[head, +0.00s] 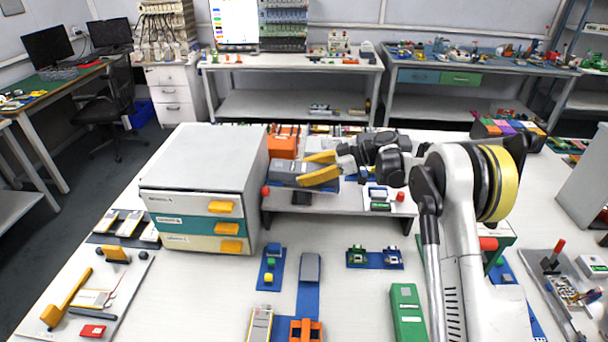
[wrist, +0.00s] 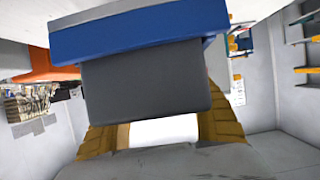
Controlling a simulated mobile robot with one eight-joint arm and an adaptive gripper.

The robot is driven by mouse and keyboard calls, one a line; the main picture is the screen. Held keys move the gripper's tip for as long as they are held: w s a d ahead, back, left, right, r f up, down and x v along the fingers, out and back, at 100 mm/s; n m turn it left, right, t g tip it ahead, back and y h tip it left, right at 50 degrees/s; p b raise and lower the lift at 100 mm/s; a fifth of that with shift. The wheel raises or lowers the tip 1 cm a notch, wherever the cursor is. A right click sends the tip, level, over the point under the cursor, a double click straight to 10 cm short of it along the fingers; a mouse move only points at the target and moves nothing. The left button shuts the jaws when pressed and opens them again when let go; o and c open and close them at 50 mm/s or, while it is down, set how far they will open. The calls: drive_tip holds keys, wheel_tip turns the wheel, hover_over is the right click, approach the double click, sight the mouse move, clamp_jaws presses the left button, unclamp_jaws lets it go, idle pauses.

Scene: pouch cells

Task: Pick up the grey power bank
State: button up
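The grey power bank (head: 286,167) is a dark grey block on a blue base, on the raised grey shelf right of the drawer cabinet. My gripper (head: 319,167) reaches it from the right, with one yellow finger along its far side and the other along its near side. In the wrist view, the block (wrist: 145,85) fills the middle with the blue base (wrist: 140,35) above it in the picture. The yellow fingers are spread on both sides of it. The block hides parts of them, and I cannot tell whether they press on it.
The drawer cabinet (head: 205,175) with yellow handles stands close on the left. An orange box (head: 283,146) is just behind the power bank. Another grey block (head: 310,267) lies on a blue mat in front. A green box (head: 407,312) stands at the front. Bare white table lies between the front items.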

sight(304, 168)
drive_tip(key=shift+r, duration=0.4)
wheel_tip(304, 168, up, 4)
drive_tip(key=shift+s+p, duration=0.1)
drive_tip(key=shift+p, duration=0.9)
drive_tip(key=s+d+r+p, duration=0.2)
drive_tip(key=s+d+r, duration=0.3)
drive_tip(key=s, duration=0.5)
drive_tip(key=shift+d+r+p, duration=0.15)
drive_tip(key=shift+r+p, duration=0.15)
drive_tip(key=shift+r, duration=0.3)
